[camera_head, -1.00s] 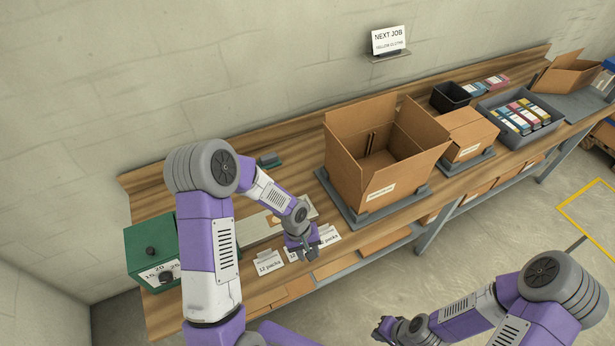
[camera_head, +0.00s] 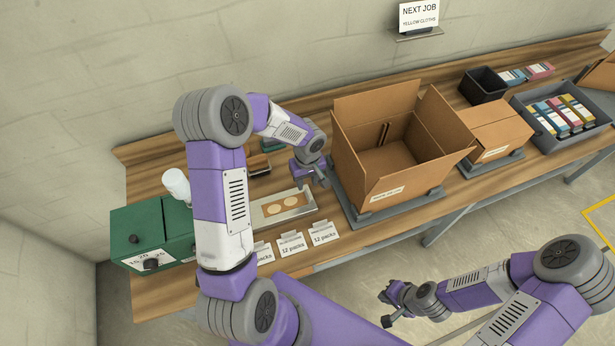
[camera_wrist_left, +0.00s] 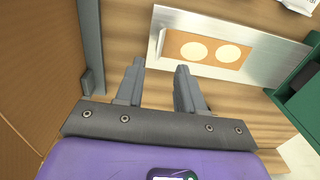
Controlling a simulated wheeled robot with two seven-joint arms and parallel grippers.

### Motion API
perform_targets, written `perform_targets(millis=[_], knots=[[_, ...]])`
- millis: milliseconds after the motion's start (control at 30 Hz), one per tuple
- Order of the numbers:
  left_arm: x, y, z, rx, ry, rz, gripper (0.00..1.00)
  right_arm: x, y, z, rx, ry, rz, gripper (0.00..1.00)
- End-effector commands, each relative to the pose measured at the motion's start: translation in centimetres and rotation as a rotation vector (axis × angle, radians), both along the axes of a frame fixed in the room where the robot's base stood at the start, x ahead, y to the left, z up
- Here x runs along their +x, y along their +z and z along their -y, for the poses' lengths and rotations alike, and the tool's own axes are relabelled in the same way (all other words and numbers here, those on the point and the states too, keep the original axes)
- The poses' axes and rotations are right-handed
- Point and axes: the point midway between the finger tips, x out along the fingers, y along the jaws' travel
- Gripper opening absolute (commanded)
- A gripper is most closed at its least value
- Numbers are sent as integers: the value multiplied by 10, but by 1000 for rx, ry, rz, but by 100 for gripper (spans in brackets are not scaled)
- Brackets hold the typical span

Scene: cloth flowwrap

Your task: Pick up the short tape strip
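I cannot make out a short tape strip for certain in these views. A flat metal plate (camera_head: 303,211) lies on the bench with a brown patch bearing two pale discs (camera_head: 283,206); the plate also shows in the left wrist view (camera_wrist_left: 284,42). My left gripper (camera_head: 318,183) is over the bench between this plate and the large open carton (camera_head: 372,191). In the left wrist view its fingers (camera_wrist_left: 160,67) are apart with nothing between them. My right gripper (camera_head: 387,308) is in front of the bench, its fingers apart and empty.
A green machine with dials (camera_head: 150,231) stands at the left, partly behind my left arm. Several "12 packs" cards (camera_head: 292,244) line the front edge. A smaller carton (camera_head: 497,131), black bin (camera_head: 484,86) and grey tray of packs (camera_head: 560,110) are at right.

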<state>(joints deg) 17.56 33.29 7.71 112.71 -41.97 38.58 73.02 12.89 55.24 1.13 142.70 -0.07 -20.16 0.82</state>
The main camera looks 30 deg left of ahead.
Motion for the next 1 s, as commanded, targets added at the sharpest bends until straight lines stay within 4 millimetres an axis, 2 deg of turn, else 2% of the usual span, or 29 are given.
perform_targets(millis=[200,400,767,800,1000], knots=[[-1,-36,0,-2,1,-3,38,0,-5,0,0,0,-1,0],[-1,-57,0,-2,0,-1,38,0,-7,0,0,0,-1,0],[-1,-63,-1,-1,0,0,38,0,-7,0,0,0,-1,0],[-1,-63,-1,-1,0,0,36,0,-8,0,0,0,0,0],[-1,-62,-1,-1,0,0,6,0,-7,0,0,0,0,0]])
